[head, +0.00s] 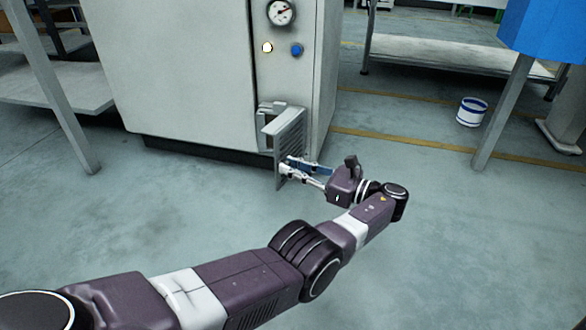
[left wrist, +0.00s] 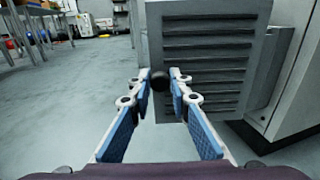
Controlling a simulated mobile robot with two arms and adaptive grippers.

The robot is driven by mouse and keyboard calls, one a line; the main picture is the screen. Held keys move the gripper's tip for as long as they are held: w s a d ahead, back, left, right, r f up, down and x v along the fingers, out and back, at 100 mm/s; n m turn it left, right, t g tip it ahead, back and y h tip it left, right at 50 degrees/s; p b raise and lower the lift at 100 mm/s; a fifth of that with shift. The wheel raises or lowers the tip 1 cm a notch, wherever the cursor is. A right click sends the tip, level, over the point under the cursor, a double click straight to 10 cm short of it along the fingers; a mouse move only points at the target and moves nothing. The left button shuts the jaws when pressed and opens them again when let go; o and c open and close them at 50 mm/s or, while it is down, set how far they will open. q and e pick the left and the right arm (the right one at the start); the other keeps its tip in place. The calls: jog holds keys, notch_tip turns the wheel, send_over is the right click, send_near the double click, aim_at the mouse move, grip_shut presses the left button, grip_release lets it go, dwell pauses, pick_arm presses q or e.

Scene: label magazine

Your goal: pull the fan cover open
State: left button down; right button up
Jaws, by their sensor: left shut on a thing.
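The fan cover (head: 291,134) is a grey louvred panel low on the front of the pale cabinet. It stands swung out at an angle from the cabinet, with a gap between it and the frame (head: 266,112) behind. In the left wrist view the cover (left wrist: 205,62) fills the upper middle, its slats facing me. A dark round knob (left wrist: 160,82) shows at its lower left side. My left gripper (head: 288,167) is at the lower edge of the cover; its blue-padded fingertips (left wrist: 161,77) are closed on the knob. My right gripper is not in view.
The cabinet (head: 195,70) carries a gauge (head: 280,12), a lit lamp (head: 267,47) and a blue button (head: 296,50). A white bucket (head: 471,111) and a table leg (head: 503,112) stand at right. A shelf (head: 60,86) is at left. The floor before the cabinet is clear.

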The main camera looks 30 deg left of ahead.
pick_arm(q)
jog(key=c, duration=1.8)
grip_release()
notch_tip(320, 180, up, 10)
jog(key=shift+c, duration=0.4)
